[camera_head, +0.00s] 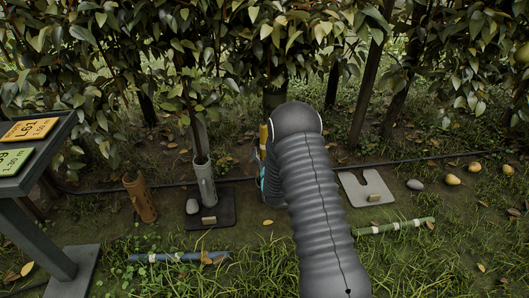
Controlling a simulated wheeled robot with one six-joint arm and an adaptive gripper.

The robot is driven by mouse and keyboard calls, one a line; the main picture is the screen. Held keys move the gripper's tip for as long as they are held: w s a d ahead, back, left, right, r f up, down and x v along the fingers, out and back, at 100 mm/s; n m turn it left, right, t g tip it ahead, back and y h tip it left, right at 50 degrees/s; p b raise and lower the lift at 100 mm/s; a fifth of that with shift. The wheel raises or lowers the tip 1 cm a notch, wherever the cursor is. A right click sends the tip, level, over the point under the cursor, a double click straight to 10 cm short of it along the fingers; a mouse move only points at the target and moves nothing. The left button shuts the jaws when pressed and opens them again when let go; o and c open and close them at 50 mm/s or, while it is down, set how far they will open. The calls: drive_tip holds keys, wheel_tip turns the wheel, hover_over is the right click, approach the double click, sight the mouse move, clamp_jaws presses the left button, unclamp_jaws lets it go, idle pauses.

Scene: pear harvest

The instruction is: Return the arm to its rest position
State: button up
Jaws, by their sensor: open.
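My arm, a dark grey ribbed sleeve with a smooth rounded joint, rises from the bottom edge right of centre and reaches toward the hedge. Its far end is hidden behind that joint. A narrow strip of dark parts with a teal mark shows just left of the sleeve. I cannot make out any fingertips there, and no held object shows.
A brown tube (140,197) and a grey tube (206,183) stand left of my arm. A light notched plate (367,194) lies to its right. Yellow pears (453,180) and a grey stone (415,185) lie farther right. A sign stand (58,247) stands left. Leafy trees (200,50) fill the back.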

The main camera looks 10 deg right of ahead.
drive_tip(key=s, duration=0.6)
drive_tip(key=shift+s+a, duration=0.15)
drive_tip(key=shift+s, duration=0.25)
drive_tip(key=shift+r, duration=0.1)
idle(0.4)
drive_tip(key=s+f+g, duration=0.3)
drive_tip(key=f+g, duration=0.1)
drive_tip(key=f, duration=0.2)
drive_tip(key=s+f+g, duration=0.3)
drive_tip(key=f, duration=0.3)
drive_tip(key=s+r+g, duration=0.1)
drive_tip(key=s+g, duration=0.3)
drive_tip(key=s, duration=0.2)
drive_tip(key=s+r+p, duration=0.3)
drive_tip(key=s+r, duration=0.7)
drive_tip(key=r, duration=0.6)
drive_tip(key=s+r+p, duration=0.4)
drive_tip(key=s+r, duration=0.6)
drive_tip(key=r, duration=0.6)
drive_tip(key=s+r+g+p, duration=0.1)
drive_tip(key=s+r+p, duration=0.2)
drive_tip(key=s+r, duration=0.7)
wheel_tip(320, 180, up, 7)
drive_tip(key=shift+y+p, duration=0.3)
drive_tip(key=shift+p, duration=0.05)
